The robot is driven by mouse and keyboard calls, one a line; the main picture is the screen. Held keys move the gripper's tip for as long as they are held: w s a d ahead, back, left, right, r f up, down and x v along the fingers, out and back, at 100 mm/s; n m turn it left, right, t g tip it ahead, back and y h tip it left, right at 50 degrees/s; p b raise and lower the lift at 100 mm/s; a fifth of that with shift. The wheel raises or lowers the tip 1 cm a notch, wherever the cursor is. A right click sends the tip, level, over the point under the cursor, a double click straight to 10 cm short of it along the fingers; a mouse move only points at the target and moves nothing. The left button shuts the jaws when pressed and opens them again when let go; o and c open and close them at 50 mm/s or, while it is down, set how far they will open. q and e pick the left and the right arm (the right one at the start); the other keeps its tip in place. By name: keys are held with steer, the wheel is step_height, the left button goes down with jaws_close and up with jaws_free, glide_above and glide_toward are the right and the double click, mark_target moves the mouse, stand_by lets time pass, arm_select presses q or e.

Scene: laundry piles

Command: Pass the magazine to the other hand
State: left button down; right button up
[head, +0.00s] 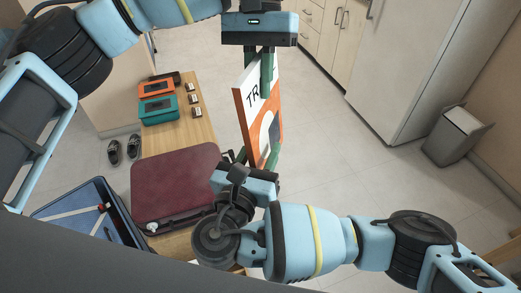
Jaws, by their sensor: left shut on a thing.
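The magazine (245,118) is a thin orange and white item with the letters "TR" on its face. It hangs upright and a little tilted in the middle of the head view. My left gripper (265,82) comes down from above and is shut on the magazine's upper part. My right gripper (254,158) is just below, pointing up, with its fingers apart around the magazine's lower end. Whether either right finger touches the magazine is hard to tell. The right wrist hides part of the space below.
A wooden bench (190,133) holds a dark red closed case (175,183), orange (157,89) and teal (158,109) boxes and several small items. A blue open suitcase (75,215) and dark shoes (124,149) lie left. A bin (455,135) stands right. The floor between is clear.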

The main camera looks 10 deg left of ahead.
mark_target(259, 55)
steer(key=shift+c, duration=0.5)
jaws_close()
arm_select(q)
steer(key=c, duration=1.4)
jaws_free()
steer(key=shift+o, duration=0.2)
steer(key=shift+v, duration=3.8)
steer(key=shift+w, duration=0.1)
